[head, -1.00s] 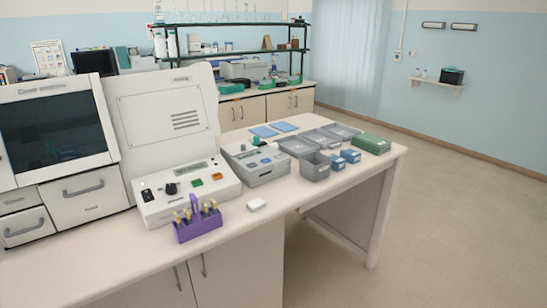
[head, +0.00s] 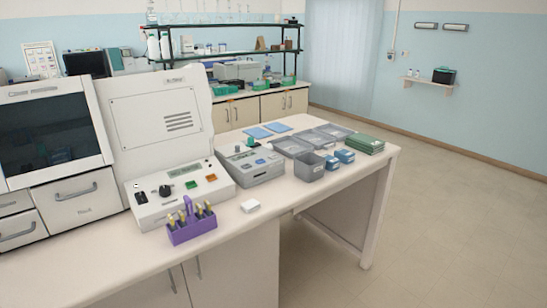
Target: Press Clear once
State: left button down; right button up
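A white instrument (head: 155,212) with a raised lid (head: 165,112) stands on the bench. Its front panel has a small display (head: 184,170), a black knob (head: 165,190), a green button (head: 191,185) and an orange button (head: 211,177). To its right is a smaller grey device (head: 262,176) with a display (head: 243,155), blue keys (head: 260,161) and a green part on top (head: 250,142). Any lettering on the buttons is too small to read, so I cannot tell which one is Clear. Neither gripper is in view.
A purple rack (head: 183,236) with yellow-topped items stands before the white instrument. The bench front (head: 235,228) has clear surface.

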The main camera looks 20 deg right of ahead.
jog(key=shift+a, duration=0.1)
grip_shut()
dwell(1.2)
